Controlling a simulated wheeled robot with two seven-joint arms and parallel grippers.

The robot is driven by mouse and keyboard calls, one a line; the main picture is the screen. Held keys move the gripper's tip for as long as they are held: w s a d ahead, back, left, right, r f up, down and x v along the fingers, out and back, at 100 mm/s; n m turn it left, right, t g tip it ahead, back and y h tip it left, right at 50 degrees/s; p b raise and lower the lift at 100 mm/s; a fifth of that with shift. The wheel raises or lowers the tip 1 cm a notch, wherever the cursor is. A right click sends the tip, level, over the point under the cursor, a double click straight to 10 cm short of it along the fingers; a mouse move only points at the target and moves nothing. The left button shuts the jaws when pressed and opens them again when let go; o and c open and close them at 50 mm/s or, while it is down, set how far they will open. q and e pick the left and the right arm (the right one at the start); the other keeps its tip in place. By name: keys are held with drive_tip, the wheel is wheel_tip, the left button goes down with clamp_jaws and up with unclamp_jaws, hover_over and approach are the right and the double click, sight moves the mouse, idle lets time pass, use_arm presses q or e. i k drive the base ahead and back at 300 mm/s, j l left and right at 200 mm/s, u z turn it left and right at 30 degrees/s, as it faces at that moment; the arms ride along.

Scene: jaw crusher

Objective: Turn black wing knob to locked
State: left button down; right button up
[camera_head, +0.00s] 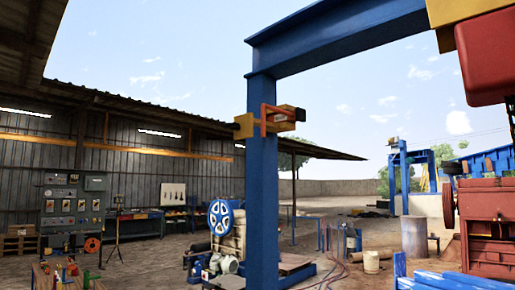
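No black wing knob can be made out for certain. A yellow box-like device (279,117) with an orange-red bracket is fixed to the blue steel post (263,190), a little above the picture's middle. A small dark part (300,114) sits at the device's right end; its shape and position are too small to read. Neither of my grippers is in view, and no arm shows.
A grey control panel (71,205) stands by the shed wall at the left. A machine with a blue spoked wheel (222,217) stands behind the post. Red machinery (490,225) fills the right edge. Hoses lie on the ground right of the post.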

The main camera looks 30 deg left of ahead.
sight(234, 126)
drive_tip(key=u, duration=0.95)
